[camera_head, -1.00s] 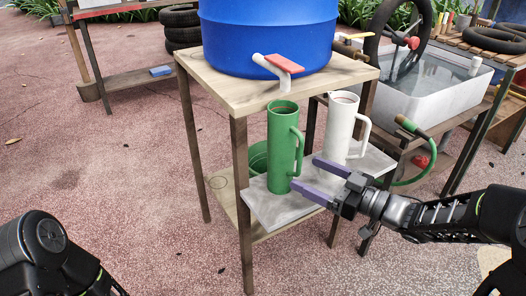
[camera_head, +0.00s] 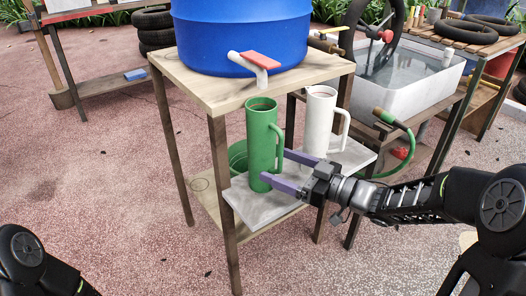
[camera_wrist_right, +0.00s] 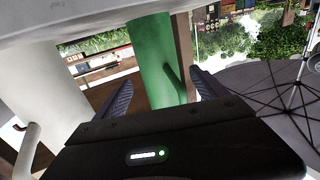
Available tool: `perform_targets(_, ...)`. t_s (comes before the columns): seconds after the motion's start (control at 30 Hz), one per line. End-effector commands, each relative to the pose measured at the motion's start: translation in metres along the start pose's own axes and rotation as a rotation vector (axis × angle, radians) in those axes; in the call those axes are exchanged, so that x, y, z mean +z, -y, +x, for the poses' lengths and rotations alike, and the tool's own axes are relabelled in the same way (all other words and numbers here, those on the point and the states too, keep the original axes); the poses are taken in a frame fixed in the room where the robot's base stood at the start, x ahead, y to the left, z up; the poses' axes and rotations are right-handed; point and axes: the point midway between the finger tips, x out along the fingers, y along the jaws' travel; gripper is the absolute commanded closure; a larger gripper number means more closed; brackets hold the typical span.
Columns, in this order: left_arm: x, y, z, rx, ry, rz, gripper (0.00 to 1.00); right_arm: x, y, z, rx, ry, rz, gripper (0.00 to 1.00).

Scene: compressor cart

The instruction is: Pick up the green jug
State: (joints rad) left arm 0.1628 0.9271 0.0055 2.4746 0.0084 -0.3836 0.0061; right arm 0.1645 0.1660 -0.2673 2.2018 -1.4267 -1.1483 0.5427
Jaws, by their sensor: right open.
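The green jug (camera_head: 262,140) stands upright on a grey slab (camera_head: 252,207) under the tap of the blue barrel. Its handle is on the right side. My right gripper (camera_head: 277,169) is open, with its purple fingers pointing at the jug's lower part from the right. In the right wrist view the green jug (camera_wrist_right: 158,62) shows between the two spread fingers (camera_wrist_right: 160,97). I cannot tell whether the fingers touch it. A white jug (camera_head: 319,122) stands just behind and to the right. The left arm shows at the lower left, but its gripper is out of view.
The blue barrel (camera_head: 243,35) with a red-handled tap (camera_head: 257,62) sits on the wooden stand's top (camera_head: 190,72), above the jug. A green bucket (camera_head: 238,157) is behind the jug. A water tub (camera_head: 420,90) and green hose (camera_head: 398,165) are at right.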

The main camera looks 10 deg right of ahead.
Motion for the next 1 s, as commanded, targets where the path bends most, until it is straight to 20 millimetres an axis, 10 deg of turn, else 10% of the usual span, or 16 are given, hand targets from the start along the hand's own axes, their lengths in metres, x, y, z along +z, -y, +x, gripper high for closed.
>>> perform_targets(0.43,-0.002,0.007,0.024,0.0,-0.012,-0.001,0.22,0.003,0.001,0.049,-0.003,-0.001,-0.001,0.18)
perform_targets(1.0,-0.003,0.007,0.024,0.0,-0.013,-0.001,0.22,0.001,0.0,0.052,-0.001,0.0,0.0,0.18)
